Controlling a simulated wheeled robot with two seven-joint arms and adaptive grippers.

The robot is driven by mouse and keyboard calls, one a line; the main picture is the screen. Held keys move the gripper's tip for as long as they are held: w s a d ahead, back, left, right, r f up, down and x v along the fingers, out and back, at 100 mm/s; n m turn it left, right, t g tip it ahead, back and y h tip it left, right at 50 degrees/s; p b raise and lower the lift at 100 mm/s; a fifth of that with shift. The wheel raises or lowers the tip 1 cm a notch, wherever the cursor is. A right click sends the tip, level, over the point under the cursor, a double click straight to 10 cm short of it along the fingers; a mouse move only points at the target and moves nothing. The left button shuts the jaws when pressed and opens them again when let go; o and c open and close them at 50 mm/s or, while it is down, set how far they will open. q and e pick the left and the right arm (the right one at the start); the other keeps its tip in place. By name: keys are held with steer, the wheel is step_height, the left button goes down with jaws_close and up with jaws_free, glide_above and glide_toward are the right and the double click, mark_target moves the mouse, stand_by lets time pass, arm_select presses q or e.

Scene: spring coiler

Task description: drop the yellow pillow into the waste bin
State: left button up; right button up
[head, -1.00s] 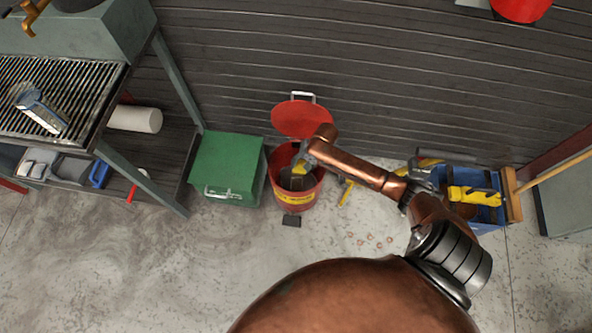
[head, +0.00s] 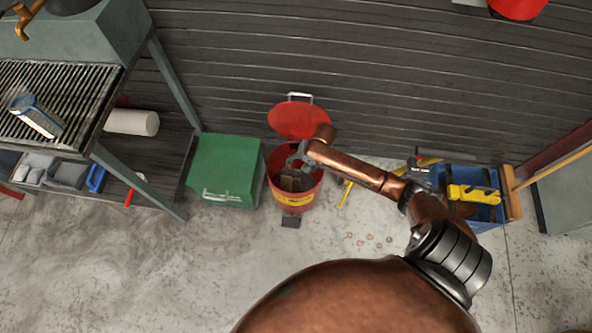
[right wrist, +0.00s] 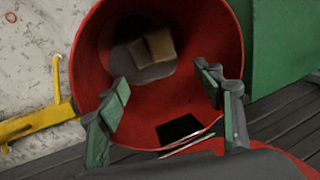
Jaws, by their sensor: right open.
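The waste bin (head: 294,199) is a red round bin with a yellow band, its red lid (head: 299,120) standing open against the wall. My right gripper (head: 295,163) is at the bin's mouth. In the right wrist view its green-padded fingers (right wrist: 168,105) are spread apart with nothing between them. The yellow pillow (right wrist: 159,44), a dull tan-yellow in the shade, lies deep in the bin (right wrist: 87,62), apart from the fingers. In the head view it is dim and partly hidden inside the bin. My left gripper is out of view.
A green box (head: 225,170) stands just left of the bin. A blue crate (head: 486,213) with yellow items stands at the right. Small copper-coloured pieces (head: 370,238) lie on the floor. A grill-topped bench (head: 85,110) is at the left.

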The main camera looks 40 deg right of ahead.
steer(key=v, duration=1.2)
